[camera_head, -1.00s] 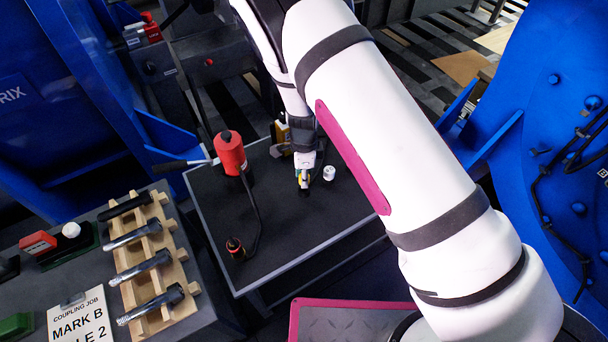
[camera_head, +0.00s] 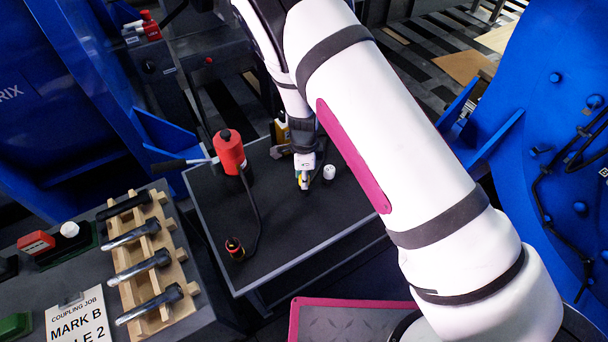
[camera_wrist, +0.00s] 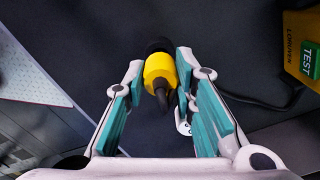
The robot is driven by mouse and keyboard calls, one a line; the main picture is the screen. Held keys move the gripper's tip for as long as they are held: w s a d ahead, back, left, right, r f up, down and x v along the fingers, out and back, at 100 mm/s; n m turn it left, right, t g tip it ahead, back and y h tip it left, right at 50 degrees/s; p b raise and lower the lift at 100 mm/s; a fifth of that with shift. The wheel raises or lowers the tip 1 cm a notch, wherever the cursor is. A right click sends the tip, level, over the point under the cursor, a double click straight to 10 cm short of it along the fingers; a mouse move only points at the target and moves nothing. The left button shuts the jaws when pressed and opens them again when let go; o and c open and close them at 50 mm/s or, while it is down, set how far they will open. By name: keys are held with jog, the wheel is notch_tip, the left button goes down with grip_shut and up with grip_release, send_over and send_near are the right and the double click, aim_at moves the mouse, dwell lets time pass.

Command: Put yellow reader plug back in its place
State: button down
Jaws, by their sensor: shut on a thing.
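The yellow reader plug (camera_wrist: 159,70) has a yellow collar, a black end pointing away and a dark cable at its near side. My gripper (camera_wrist: 160,73) is shut on it, with one teal-padded finger on each side. In the head view my gripper (camera_head: 304,183) is low over the dark tabletop, and a little yellow shows between its fingers. I cannot tell whether the plug touches the table. The yellow reader (camera_wrist: 300,50) with a green TEST label is at the upper right of the wrist view. In the head view the yellow reader (camera_head: 283,131) is partly hidden behind my arm.
A small white cylinder (camera_head: 329,172) stands close to the right of my gripper. A red bottle-shaped pump (camera_head: 230,152) and its dark hose with an end fitting (camera_head: 234,247) are on the left of the table (camera_head: 290,235). The table's front middle is clear.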

jog(key=shift+f+b, duration=0.55)
jog(key=shift+f, duration=0.55)
jog(key=c, duration=1.2)
grip_release()
jog(key=shift+c, duration=0.2)
notch_tip(320, 180, up, 12)
